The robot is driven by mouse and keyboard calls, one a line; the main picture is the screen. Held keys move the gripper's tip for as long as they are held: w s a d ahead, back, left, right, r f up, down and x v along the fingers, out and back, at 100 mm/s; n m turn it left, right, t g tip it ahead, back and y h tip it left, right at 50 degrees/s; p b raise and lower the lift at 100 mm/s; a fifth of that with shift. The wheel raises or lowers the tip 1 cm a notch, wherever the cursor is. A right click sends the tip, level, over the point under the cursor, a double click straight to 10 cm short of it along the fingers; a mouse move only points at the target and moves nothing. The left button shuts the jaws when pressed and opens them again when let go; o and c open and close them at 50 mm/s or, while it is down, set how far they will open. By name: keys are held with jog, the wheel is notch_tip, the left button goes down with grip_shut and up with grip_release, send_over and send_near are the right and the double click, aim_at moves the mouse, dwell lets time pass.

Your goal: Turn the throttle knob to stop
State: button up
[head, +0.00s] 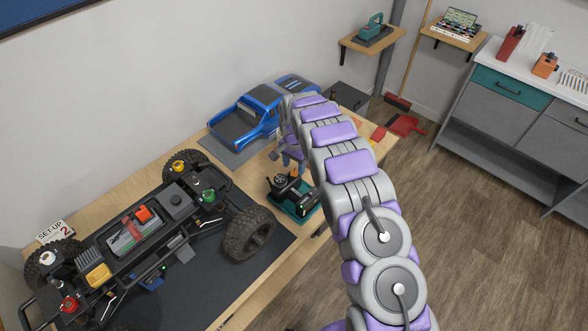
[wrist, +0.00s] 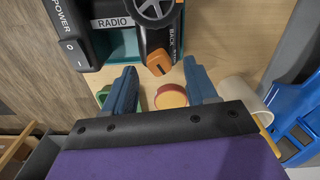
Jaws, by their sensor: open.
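The radio controller (head: 284,186) is black and sits on a teal base on the wooden table, beside the crawler. In the wrist view, the radio (wrist: 112,23) shows the words POWER, RADIO and BACK, a rocker switch and a dark wheel. An orange knob (wrist: 159,62) with a dark mark sticks out at its near end; I take it for the throttle knob. My gripper (wrist: 160,66) is open, with one blue finger on each side of the knob and visible gaps. In the head view my gripper (head: 291,158) is above the radio, partly behind my arm.
The RC crawler chassis (head: 140,225) lies on a dark mat at left. A blue truck body (head: 250,115) is behind the gripper. In the wrist view, a red-and-yellow round item (wrist: 171,96) and a cream cylinder (wrist: 243,97) lie near the fingers.

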jog(key=shift+f, duration=1)
grip_shut()
jog(key=n+p, duration=0.3)
jog(key=n, duration=0.2)
jog(key=shift+r+n, duration=0.1)
jog(key=shift+n, duration=0.2)
jog(key=n+p, duration=0.3)
jog(key=n, duration=0.2)
jog(key=shift+n, duration=0.7)
